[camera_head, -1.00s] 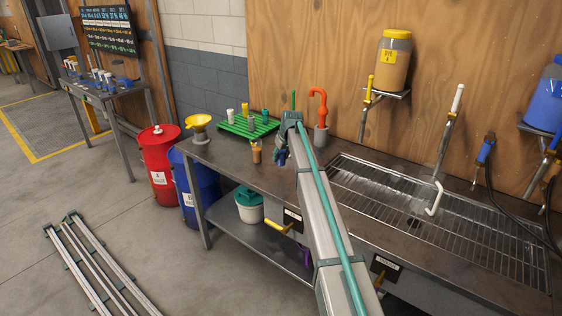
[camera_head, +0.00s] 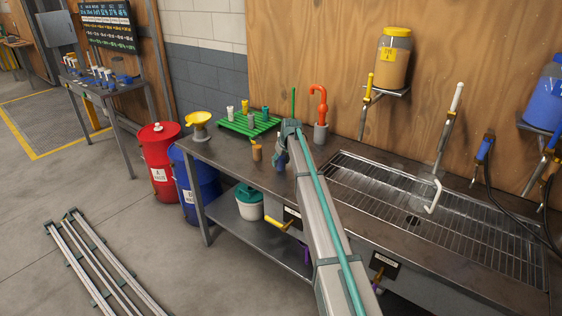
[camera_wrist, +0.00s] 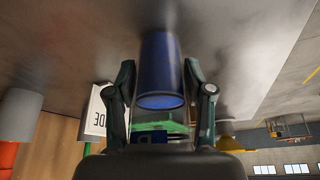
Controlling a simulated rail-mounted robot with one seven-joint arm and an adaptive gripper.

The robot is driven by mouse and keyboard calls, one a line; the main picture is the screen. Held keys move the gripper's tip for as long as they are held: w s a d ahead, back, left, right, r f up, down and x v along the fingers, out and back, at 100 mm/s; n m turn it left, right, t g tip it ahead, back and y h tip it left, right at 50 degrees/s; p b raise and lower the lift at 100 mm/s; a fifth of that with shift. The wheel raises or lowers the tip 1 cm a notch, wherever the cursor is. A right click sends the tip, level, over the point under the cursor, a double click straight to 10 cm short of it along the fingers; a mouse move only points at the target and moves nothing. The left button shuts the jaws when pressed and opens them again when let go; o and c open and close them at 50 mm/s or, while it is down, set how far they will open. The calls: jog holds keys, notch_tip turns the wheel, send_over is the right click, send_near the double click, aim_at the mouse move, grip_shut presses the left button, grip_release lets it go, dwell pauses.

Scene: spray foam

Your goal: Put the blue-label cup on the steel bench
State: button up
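The blue-label cup (camera_wrist: 161,70) shows as a dark blue cylinder between my fingers in the wrist view, which is upside down. My gripper (camera_wrist: 160,68) has one finger on each side of it and appears shut on it. In the head view my gripper (camera_head: 281,160) is small, low over the steel bench (camera_head: 232,160), with blue showing at its tip. The cup's base is at or just above the bench; I cannot tell if it touches. No separate label can be made out.
A tan cup (camera_head: 256,152) stands just left of my gripper. Behind are a green rack (camera_head: 249,124) with several small cups and a grey holder (camera_head: 321,133) with an orange tool. A yellow funnel (camera_head: 200,120) stands at the bench's left end. A wire grate (camera_head: 440,215) lies right.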

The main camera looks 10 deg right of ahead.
jog(key=shift+o, duration=0.9)
jog(key=shift+r, duration=0.15)
jog(key=b+v, duration=0.2)
jog(key=v, duration=1)
